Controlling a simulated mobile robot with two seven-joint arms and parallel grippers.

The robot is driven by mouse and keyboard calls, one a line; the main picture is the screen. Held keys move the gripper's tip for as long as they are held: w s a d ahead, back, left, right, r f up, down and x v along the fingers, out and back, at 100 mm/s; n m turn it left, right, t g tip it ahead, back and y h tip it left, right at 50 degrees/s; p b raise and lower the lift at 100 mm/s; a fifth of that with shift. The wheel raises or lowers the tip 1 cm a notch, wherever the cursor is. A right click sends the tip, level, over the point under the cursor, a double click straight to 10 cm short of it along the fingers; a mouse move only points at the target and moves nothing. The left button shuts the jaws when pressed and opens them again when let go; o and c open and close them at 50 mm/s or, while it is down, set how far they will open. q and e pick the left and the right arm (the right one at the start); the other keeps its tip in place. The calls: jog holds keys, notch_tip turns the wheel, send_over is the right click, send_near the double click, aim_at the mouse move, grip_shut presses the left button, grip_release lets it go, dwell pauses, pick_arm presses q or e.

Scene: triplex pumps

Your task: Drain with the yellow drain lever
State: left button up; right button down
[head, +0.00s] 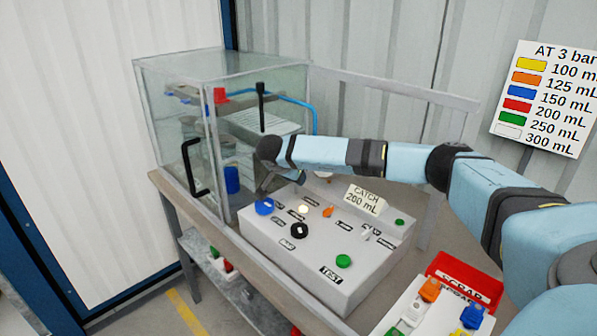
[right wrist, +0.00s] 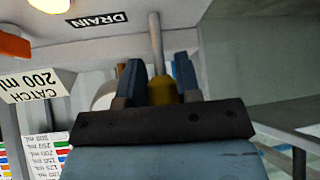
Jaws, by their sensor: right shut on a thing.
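The yellow drain lever (right wrist: 161,92) shows in the right wrist view, with a pale metal stem (right wrist: 157,40) running up to the grey panel beside the DRAIN label (right wrist: 99,20). My right gripper (right wrist: 159,80) is shut on its yellow end, one dark finger on each side. In the head view my right arm reaches in from the right, and its hand (head: 268,180) is behind the grey control panel (head: 300,268), near the glass case. The lever cannot be made out there. A CATCH 200 mL sign (head: 366,198) stands on the panel. My left gripper is not in view.
The panel carries a blue knob (head: 264,206), a black knob (head: 299,230), an orange lever (head: 328,211) and a green button (head: 344,261). A glass case (head: 180,145) with a black handle stands left. A red scrap bin (head: 452,268) and a colour chart (head: 545,98) are right.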

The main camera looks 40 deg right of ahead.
jog(key=shift+a+r+h, duration=0.1)
jog(key=shift+a+h, duration=0.2)
jog(key=shift+h, duration=0.1)
jog(key=c, duration=1.1)
grip_release()
jog(key=v, duration=1.3)
jog(key=shift+s+a, duration=0.2)
jog(key=shift+a, duration=0.25)
